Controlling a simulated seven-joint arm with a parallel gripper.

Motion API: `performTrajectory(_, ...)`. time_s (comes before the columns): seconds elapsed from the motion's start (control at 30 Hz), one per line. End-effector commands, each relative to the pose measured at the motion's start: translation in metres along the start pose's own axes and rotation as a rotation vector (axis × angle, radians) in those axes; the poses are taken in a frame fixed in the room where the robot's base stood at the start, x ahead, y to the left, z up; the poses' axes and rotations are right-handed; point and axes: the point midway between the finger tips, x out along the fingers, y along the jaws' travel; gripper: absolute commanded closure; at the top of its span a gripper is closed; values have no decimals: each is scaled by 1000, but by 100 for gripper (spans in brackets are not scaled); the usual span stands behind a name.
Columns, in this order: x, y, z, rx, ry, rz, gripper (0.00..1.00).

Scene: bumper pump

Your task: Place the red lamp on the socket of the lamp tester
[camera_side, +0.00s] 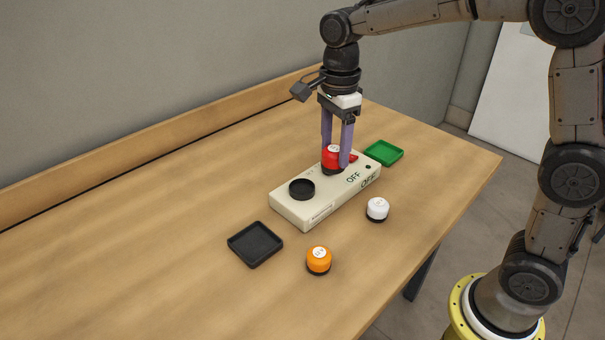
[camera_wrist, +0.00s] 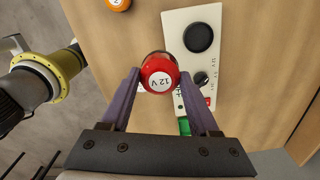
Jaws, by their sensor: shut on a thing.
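The red lamp (camera_side: 331,156) is between the purple fingers of my gripper (camera_side: 338,152), which is shut on it. In the wrist view the lamp (camera_wrist: 159,72) shows a white "12 V" label between the fingertips (camera_wrist: 159,80). The lamp tester (camera_side: 318,205) is a cream box marked "OFF", with a round black socket (camera_side: 302,188) on its left part. The socket (camera_wrist: 198,38) is empty in the wrist view. The lamp appears over or beside the tester's right half, apart from the socket; its exact height is hard to tell.
A white lamp (camera_side: 377,209) and an orange lamp (camera_side: 319,260) stand in front of the tester. A black tray (camera_side: 255,250) lies at the front left, and a green tray (camera_side: 384,150) lies behind the right end. The table's left side is clear.

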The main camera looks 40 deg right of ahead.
Motion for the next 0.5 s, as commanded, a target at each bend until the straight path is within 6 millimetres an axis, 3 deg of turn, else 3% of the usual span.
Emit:
performTrajectory(0.13,16,-33,12,0,0,0,100)
performTrajectory(0.3,46,-55,20,0,0,0,100)
performTrajectory(0.5,62,-69,25,0,-1,-3,100)
